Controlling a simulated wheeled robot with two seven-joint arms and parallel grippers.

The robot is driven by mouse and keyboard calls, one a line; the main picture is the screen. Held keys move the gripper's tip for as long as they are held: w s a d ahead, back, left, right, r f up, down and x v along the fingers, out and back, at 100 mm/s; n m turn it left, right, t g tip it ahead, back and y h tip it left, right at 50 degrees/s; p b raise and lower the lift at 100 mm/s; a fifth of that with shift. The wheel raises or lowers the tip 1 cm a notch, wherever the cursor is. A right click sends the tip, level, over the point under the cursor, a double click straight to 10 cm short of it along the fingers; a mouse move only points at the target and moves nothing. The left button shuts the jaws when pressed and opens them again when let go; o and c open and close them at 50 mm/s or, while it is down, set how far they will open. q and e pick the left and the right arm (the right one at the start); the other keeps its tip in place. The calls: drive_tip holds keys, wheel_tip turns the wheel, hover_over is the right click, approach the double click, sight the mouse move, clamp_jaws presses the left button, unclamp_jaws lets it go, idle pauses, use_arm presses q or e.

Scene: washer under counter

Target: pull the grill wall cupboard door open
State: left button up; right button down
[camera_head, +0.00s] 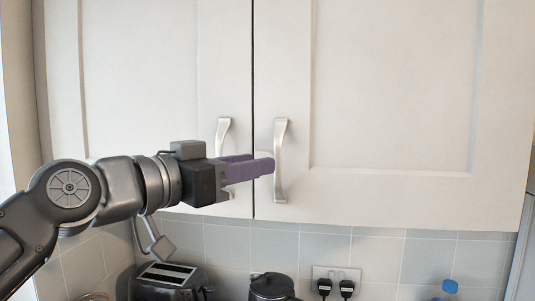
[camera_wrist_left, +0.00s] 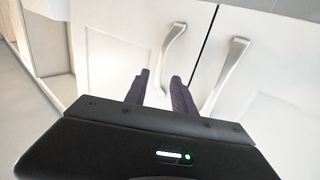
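Two pale cupboard doors meet at a dark vertical gap: a left door (camera_head: 140,80) and a right door (camera_head: 400,90). I cannot tell which one is the grill wall cupboard door. Each has a silver bow handle by the gap, the left handle (camera_head: 223,130) and the right handle (camera_head: 280,140). Both doors look shut. My left gripper (camera_head: 265,166) has purple fingers. In the head view it covers part of the left handle and its tips overlap the right handle's edge. In the left wrist view the fingers (camera_wrist_left: 160,88) are apart, with the left handle (camera_wrist_left: 172,45) lining up between them; contact is unclear. My right gripper is not in view.
Below the cupboards are a toaster (camera_head: 168,280), a dark kettle (camera_head: 272,287), a wall socket with plugs (camera_head: 337,275) and a blue-capped bottle (camera_head: 449,287). A tiled wall (camera_head: 385,250) is behind them. The space in front of the right door looks clear.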

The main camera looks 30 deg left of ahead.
use_arm(q)
drive_tip(key=p+x, duration=0.1)
drive_tip(key=x, duration=0.3)
clamp_jaws()
idle(1.4)
